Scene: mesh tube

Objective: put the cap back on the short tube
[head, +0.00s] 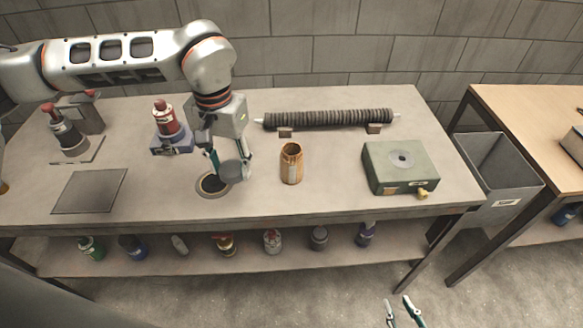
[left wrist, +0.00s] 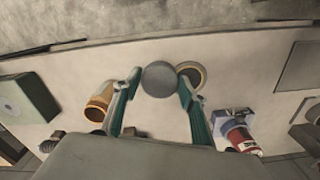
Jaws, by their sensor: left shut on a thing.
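The cap, a round grey disc (head: 233,173), is held between the fingertips of my left gripper (head: 230,168). In the left wrist view the cap (left wrist: 160,79) sits between the two teal fingers (left wrist: 158,80). A short orange-brown tube (head: 291,163) stands upright on the table to the right of the cap, apart from it, with its top uncovered. It also shows in the left wrist view (left wrist: 98,105). My right gripper (head: 402,311) is at the bottom of the head view, away from the table, with its fingers apart and empty.
A long ribbed tube (head: 328,118) rests on supports behind. A green box (head: 400,167) stands right, a red bottle (head: 166,121) left. The table around the short tube is clear.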

